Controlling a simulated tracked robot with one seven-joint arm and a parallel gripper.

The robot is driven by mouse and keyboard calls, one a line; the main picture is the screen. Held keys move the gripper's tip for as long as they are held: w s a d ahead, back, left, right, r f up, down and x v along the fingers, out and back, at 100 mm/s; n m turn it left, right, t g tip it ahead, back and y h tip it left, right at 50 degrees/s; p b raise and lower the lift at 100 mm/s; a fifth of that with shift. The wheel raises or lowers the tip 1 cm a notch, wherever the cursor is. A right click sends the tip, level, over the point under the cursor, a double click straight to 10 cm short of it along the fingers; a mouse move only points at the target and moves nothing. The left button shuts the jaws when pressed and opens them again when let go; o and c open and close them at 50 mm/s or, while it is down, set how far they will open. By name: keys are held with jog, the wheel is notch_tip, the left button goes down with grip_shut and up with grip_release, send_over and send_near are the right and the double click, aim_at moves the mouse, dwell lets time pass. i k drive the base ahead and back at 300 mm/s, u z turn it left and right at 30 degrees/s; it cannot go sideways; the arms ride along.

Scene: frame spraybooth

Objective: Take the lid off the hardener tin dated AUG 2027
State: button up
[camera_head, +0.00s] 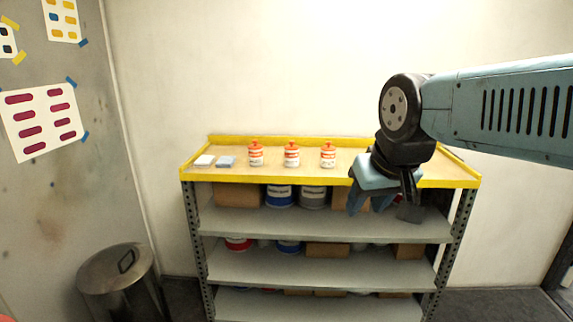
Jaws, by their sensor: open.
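Three similar small tins with orange lids and white-and-orange labels stand upright in a row on the top shelf: a left tin (256,156), a middle tin (291,156) and a right tin (328,157). All three have their lids on. The label print is too small to read, so I cannot tell which is dated AUG 2027. My gripper (382,208) is open and empty, pointing down in front of the shelf's right part, to the right of the tins and apart from them.
The shelf unit's top (220,174) has a raised yellow rim. Lower shelves hold cans and boxes. A metal bin (115,280) stands at lower left. The top's front middle is clear.

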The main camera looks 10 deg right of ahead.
aim_at(252, 147)
jog(key=z, duration=1)
jog(key=k, duration=1)
jog(key=u, duration=1)
jog(key=i, duration=1)
